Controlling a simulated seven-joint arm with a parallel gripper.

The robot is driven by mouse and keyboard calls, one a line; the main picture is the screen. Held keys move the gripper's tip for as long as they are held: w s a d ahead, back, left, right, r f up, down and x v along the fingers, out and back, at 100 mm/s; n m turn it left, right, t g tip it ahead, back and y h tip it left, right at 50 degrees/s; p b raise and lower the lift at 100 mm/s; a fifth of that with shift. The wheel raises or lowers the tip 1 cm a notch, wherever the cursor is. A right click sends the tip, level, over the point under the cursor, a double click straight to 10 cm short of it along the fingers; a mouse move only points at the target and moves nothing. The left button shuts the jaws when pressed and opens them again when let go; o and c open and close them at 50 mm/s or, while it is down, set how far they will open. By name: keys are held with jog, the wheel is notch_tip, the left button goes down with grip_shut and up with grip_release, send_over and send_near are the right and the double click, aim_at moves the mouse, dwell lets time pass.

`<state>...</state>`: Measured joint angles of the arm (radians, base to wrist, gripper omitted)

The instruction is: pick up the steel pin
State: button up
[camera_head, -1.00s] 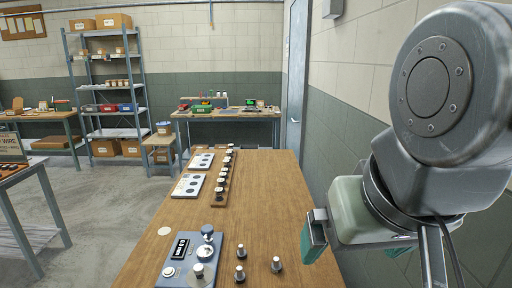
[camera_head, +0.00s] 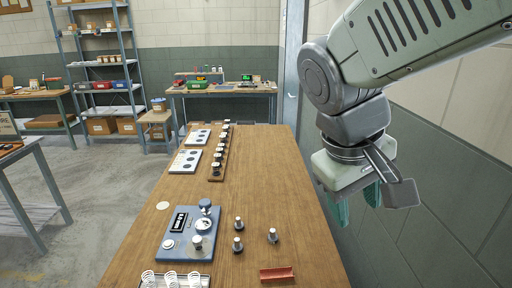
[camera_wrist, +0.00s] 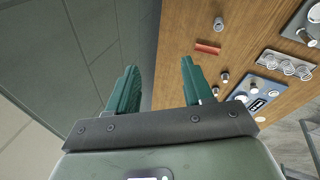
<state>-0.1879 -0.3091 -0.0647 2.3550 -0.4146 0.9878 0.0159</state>
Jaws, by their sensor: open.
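Three small metal posts with dark bases stand upright on the wooden bench, one at the back (camera_head: 238,223), one in front of it (camera_head: 237,244) and one to the right (camera_head: 272,236). I cannot tell which, if any, is the steel pin. In the wrist view they show small (camera_wrist: 225,77), beyond the right finger. Another short grey cylinder (camera_wrist: 219,24) stands past the red cradle (camera_wrist: 208,47) there. My gripper (camera_head: 358,204) hangs beyond the bench's right edge, by the wall, apart from the posts. Its green fingers are spread and empty in the wrist view (camera_wrist: 158,76).
A blue coiler plate (camera_head: 190,234) with a dial and knobs lies left of the posts. A rack of white springs (camera_head: 172,281) and the red cradle (camera_head: 277,274) are in front. White hole plates (camera_head: 186,161) and a knob rack (camera_head: 217,165) stand farther back. The bench's right side is mostly clear.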

jog(key=w+d+f+n+g+h, duration=0.1)
jog(key=w+d+f+n+h, duration=0.1)
jog(key=w+f+n+h, duration=0.6)
jog(key=n+t+y, duration=0.1)
jog(key=n+t, duration=1.3)
jog(key=n, duration=0.3)
send_over(271, 232)
jog(key=v, duration=0.5)
notch_tip(271, 232, down, 21)
jog(key=shift+n+y, duration=0.3)
jog(key=shift+n, duration=0.1)
notch_tip(271, 232, down, 9)
jog(key=shift+d+f, duration=0.15)
jog(key=shift+w+d, duration=0.4)
jog(key=shift+w, duration=0.2)
jog(key=shift+x, duration=3.05)
grip_shut()
